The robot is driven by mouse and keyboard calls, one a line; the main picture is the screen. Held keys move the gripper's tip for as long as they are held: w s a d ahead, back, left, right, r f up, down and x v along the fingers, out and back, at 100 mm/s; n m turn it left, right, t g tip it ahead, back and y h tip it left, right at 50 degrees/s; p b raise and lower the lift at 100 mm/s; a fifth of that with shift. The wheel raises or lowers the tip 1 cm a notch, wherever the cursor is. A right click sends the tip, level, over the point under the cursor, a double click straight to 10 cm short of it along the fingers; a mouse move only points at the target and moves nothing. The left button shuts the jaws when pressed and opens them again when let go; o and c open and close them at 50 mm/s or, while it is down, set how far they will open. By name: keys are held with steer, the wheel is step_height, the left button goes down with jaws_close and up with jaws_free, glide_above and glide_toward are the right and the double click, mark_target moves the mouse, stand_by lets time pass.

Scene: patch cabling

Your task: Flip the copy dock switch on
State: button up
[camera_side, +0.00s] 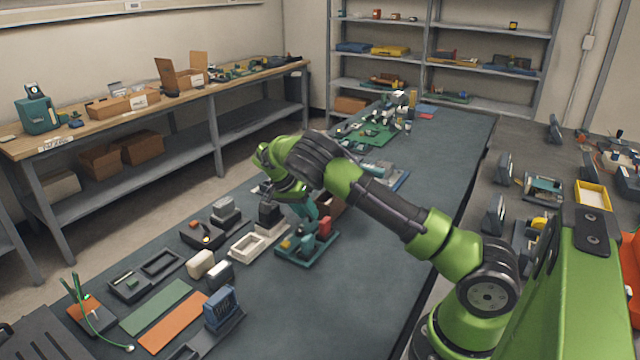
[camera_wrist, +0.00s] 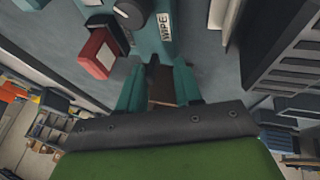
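I cannot make out a switch marked as the copy dock's in either view. A low dark dock (camera_side: 204,236) with a small orange part lies left of my gripper in the side view; its label is not legible. My gripper (camera_wrist: 158,78) points down over a teal fixture (camera_side: 300,250) on the bench. In the wrist view its two teal fingers stand apart; a brown surface shows between them and does not look held. The teal part ahead, labelled WIPE (camera_wrist: 165,28), has a dark round knob beside it. A red block (camera_wrist: 98,52) sits left of it.
A black block (camera_side: 269,213) and a cream tray (camera_side: 247,246) stand close to the left of the fixture. Green (camera_side: 156,307) and orange (camera_side: 173,322) mats lie nearer the front. The bench right of the fixture is clear. A dark ribbed unit (camera_wrist: 290,50) is at the wrist view's right.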

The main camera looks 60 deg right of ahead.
steer(key=w+v, duration=0.1)
steer(key=v, duration=1.5)
steer(key=s+a+r+n+t+y, duration=0.2)
steer(key=s+a+n, duration=0.3)
steer(key=s, duration=0.5)
steer(key=s+a+r+n+t+y, duration=0.3)
steer(key=s+a+n+t+y, duration=0.1)
steer(key=s+a, duration=0.5)
steer(key=shift+s+a+n+t, duration=0.2)
steer(key=shift+s+n+t, duration=0.4)
steer(key=shift+s+n, duration=0.45)
steer(key=shift+w+r, duration=0.15)
